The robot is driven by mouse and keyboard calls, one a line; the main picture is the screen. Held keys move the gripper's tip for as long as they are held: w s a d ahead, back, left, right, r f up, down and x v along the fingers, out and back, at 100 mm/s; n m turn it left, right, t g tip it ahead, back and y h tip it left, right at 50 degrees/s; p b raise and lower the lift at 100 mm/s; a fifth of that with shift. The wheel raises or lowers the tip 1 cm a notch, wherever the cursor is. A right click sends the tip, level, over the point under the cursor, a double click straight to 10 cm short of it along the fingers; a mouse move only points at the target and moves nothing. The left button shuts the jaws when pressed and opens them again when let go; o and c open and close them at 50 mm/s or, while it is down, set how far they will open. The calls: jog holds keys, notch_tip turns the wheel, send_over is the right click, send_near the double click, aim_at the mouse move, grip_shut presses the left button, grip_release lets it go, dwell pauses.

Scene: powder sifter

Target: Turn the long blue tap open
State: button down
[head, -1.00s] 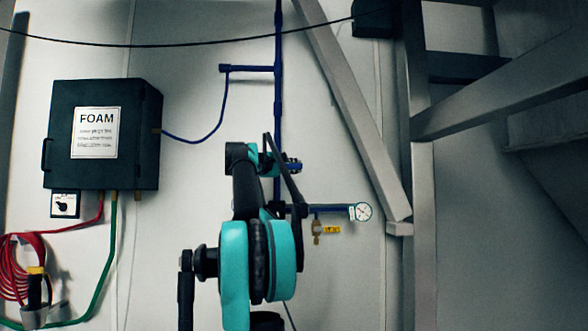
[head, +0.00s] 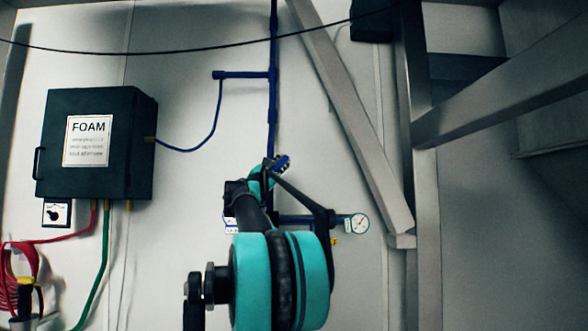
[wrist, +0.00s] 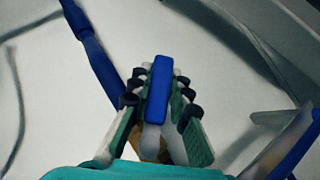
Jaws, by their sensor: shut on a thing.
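The long blue tap handle (wrist: 159,85) lies between the two fingers of my gripper (wrist: 161,78) in the wrist view. The fingers are shut on it, one along each side. A pale neck and a brass-coloured part show below the handle, partly hidden between the fingers. In the head view my gripper (head: 272,166) is at the blue vertical pipe (head: 272,112), and a bit of blue handle (head: 283,161) shows at its tip. My own arm hides the pipe below and most of the tap.
A dark FOAM box (head: 130,150) hangs at left, with red and green hoses below. A pressure gauge (head: 357,224) ends a blue side pipe right of my arm. A grey diagonal beam (head: 350,120) and metal frame stand at right. A black cable crosses above.

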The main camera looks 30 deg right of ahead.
jog(key=shift+w+a+r+n+t, duration=0.1)
jog(key=shift+a+n+t, duration=0.05)
jog(key=shift+n+t, duration=0.45)
jog(key=shift+w+a+r+n+t, duration=0.15)
jog(key=shift+n+t, duration=0.3)
jog(key=shift+n, duration=0.3)
jog(key=shift+w+a+r+n+t, duration=0.1)
jog(key=shift+a+n+t, duration=0.05)
jog(key=shift+n+t, duration=0.45)
jog(key=c, duration=1.4)
grip_release()
jog(key=v, duration=1.2)
jog(key=shift+s+a+r, duration=0.15)
jog(key=shift+r, duration=0.1)
